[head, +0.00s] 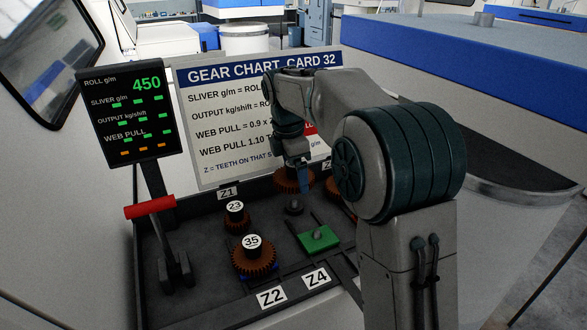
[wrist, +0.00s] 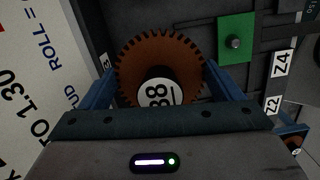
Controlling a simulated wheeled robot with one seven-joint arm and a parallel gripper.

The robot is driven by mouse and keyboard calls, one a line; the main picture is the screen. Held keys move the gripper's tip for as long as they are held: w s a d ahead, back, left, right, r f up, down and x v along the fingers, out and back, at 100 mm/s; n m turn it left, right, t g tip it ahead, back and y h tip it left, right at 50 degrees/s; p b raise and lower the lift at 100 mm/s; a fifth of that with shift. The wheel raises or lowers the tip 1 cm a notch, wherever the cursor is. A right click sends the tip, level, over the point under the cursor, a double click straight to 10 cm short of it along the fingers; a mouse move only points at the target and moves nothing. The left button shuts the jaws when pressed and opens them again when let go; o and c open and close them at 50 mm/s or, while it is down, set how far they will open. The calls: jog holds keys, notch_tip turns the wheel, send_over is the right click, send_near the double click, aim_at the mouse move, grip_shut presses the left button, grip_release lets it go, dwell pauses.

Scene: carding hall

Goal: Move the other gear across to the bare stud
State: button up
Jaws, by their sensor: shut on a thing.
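My gripper (head: 300,180) is shut on a brown toothed gear (head: 288,182), with its blue fingers at either side of the rim. In the wrist view the gear (wrist: 135,62) has a dark hub and a white number disc, upside down, that seems to read 38. My gripper also shows there (wrist: 157,80). A bare stud stands on a green plate (head: 319,239) near the Z4 label; the wrist view shows this plate (wrist: 227,55) to the right of the gear. A short dark stud (head: 293,208) stands below the held gear. Whether the gear is clear of the bed is hard to tell.
A brown gear marked 35 (head: 254,262) and a small dark gear marked 23 (head: 235,215) sit at left on the dark bed. Another orange-brown gear is mostly hidden behind my arm. A red-handled lever (head: 150,207) stands at the left, a chart board (head: 225,130) behind.

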aim_at(295, 201)
jog(key=shift+d, duration=0.1)
jog(key=shift+f+b, duration=1.8)
jog(key=shift+f, duration=1.7)
jog(key=o, duration=1)
jog(key=shift+c, duration=0.2)
jog(key=r, duration=0.4)
jog(key=a+r, duration=0.1)
jog(key=r, duration=0.8)
jog(key=shift+s+a+r, duration=0.2)
jog(key=shift+a+r, duration=0.15)
